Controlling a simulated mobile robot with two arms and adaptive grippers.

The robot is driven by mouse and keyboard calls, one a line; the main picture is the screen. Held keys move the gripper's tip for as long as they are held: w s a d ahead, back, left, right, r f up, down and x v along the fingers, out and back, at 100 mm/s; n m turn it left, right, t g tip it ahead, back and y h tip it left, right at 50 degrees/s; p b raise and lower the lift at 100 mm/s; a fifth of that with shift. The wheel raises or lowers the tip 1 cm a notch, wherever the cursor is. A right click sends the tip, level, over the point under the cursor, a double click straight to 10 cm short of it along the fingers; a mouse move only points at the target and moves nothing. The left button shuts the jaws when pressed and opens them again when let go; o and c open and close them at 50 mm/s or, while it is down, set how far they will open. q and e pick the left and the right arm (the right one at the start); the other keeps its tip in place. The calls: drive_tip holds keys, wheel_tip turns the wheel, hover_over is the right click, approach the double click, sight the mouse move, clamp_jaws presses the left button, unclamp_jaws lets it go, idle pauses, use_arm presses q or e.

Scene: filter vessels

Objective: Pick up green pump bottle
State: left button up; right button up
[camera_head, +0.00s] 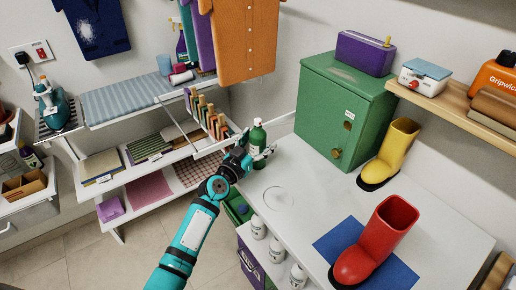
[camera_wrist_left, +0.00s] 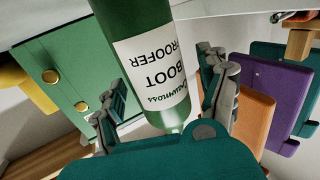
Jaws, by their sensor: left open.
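The green pump bottle (camera_head: 258,135) stands upright on the white counter near its left edge. In the left wrist view the bottle (camera_wrist_left: 150,65) shows large, with a white label reading BOOT PROOFER upside down. My left gripper (camera_head: 257,150) is at the bottle in the head view. In the left wrist view my left gripper (camera_wrist_left: 163,95) is open, with one finger on each side of the bottle. Whether the fingers touch it I cannot tell. The gripper hides part of the bottle's lower body. My right gripper is in neither view.
On the counter (camera_head: 290,190) are a green cabinet (camera_head: 340,110), a yellow boot (camera_head: 392,150) and a red boot (camera_head: 375,240) on a blue mat (camera_head: 335,238). White bottles (camera_head: 276,250) stand along the front left side. A rack of wooden-handled items (camera_head: 208,115) is left of the bottle.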

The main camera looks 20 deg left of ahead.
use_arm(q)
drive_tip(key=shift+r, duration=0.1)
drive_tip(key=c, duration=1.4)
